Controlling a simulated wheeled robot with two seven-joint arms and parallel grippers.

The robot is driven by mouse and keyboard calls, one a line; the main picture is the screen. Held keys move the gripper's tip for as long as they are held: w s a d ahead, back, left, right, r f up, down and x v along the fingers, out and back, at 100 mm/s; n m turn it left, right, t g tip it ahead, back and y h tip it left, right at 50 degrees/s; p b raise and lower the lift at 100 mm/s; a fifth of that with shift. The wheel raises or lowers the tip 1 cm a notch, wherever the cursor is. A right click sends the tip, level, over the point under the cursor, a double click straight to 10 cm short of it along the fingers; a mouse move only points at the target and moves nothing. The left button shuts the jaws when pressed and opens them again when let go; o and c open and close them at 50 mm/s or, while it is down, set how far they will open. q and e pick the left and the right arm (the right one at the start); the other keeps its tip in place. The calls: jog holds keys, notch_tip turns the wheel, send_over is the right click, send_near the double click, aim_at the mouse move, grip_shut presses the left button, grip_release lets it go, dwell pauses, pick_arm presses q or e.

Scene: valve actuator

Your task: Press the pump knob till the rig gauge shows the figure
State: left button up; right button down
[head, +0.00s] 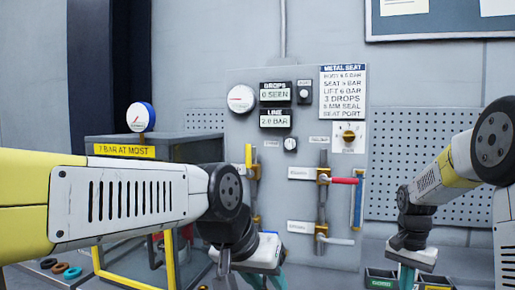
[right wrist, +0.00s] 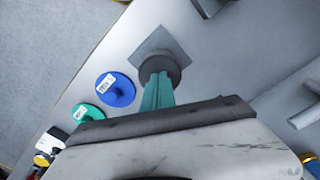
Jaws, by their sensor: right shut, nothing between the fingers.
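A round white gauge with a blue rim (head: 140,117) stands on the grey rig at the left, and its reading is too small to tell. A yellow sign (head: 124,151) below it reads 7 BAR AT MOST. My right gripper (head: 406,274) is low at the right in the head view. In the right wrist view its teal fingers (right wrist: 158,92) are shut, with their tips at a dark round piece (right wrist: 160,64) on a square grey plate. I cannot tell whether this is the pump knob or whether they touch it. My left gripper (head: 246,277) is low at the middle, its fingers partly cut off.
The wall panel (head: 275,175) carries another gauge (head: 241,98), a LINE display (head: 275,118) showing 2.0 BAR, and levers. The METAL SEAT sheet (head: 343,92) hangs beside them. A blue disc (right wrist: 122,94) and a green disc (right wrist: 87,114) lie near the right gripper.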

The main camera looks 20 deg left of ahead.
jog(key=shift+f, duration=1.7)
jog(key=shift+r, duration=3.35)
jog(key=shift+f, duration=0.1)
jog(key=shift+f, duration=3.2)
jog(key=shift+r, duration=3.3)
